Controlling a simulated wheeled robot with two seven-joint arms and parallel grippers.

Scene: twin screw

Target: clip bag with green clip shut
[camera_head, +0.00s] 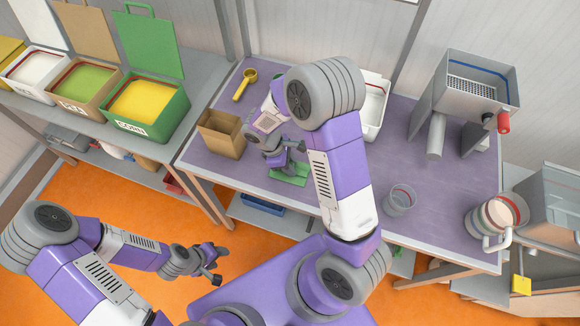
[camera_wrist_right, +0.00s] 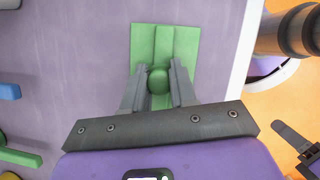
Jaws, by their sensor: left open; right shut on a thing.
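The brown paper bag (camera_head: 221,134) stands upright on the purple table at the left, its top open. My right gripper (camera_head: 286,163) is right of the bag, near the table's front edge. It is shut on the round knob of a green piece (camera_wrist_right: 180,50), a flat plate with a raised middle ridge, which looks like the green clip. This piece also shows in the head view (camera_head: 291,175). I cannot tell whether it touches the table. My left gripper (camera_head: 214,263) is open and empty, low in front of the table, away from the bag.
A yellow scoop (camera_head: 245,85) lies behind the bag. A blue bar (camera_wrist_right: 9,91) and a darker green bar (camera_wrist_right: 20,157) show at the wrist view's left. A clear cup (camera_head: 399,200) and a jug (camera_head: 496,217) stand to the right. Bare table lies between cup and jug.

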